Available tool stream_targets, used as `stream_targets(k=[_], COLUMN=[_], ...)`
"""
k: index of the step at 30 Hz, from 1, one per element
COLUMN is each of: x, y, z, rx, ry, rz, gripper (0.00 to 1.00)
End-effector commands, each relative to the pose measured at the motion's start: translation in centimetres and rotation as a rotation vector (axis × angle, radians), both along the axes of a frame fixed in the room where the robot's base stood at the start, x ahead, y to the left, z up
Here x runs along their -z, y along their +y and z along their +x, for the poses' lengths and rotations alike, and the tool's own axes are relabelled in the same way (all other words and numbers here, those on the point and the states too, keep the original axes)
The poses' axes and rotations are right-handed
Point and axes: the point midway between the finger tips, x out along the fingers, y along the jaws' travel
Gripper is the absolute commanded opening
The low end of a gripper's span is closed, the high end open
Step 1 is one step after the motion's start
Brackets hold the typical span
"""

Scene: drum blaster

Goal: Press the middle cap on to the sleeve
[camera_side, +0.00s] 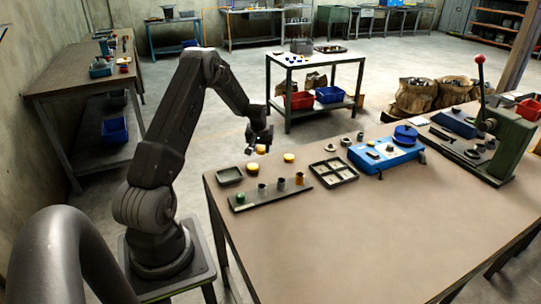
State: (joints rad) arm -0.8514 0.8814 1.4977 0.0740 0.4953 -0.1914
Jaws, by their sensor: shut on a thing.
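My gripper (259,139) is over the far left part of the brown table, beyond the dark strip. It is shut on a small yellow cap (261,149), which shows just under the fingertips. Two more yellow caps, one on the left (252,168) and one on the right (289,158), are near the table's far edge. Several short upright sleeves stand in a row on the dark strip (250,204). Among them are a dark sleeve (262,190), a brownish one (281,184) and an amber one (299,178). A green piece (240,198) is at the left end.
A shallow dark tray (229,175) lies left of the caps. A divided dark tray (333,172) is right of the strip. A blue fixture (382,156) and a green press (505,140) with a red-knobbed lever stand further right. The table's front is clear.

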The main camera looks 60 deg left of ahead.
Motion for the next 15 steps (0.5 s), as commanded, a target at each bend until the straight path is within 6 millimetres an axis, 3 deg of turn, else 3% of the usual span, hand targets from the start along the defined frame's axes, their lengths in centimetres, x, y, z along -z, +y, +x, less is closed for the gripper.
stream_targets(k=[3, 9, 15], x=[-1.8, -3.7, -4.6], y=[1.0, 1.9, 1.7], z=[-2.7, -5.8, -6.5], rx=[-0.006, -0.002, 0.028], ry=[-0.002, -0.002, 0.000], rz=[0.001, 0.001, 0.000], gripper=[0.21, 0.21, 0.21])
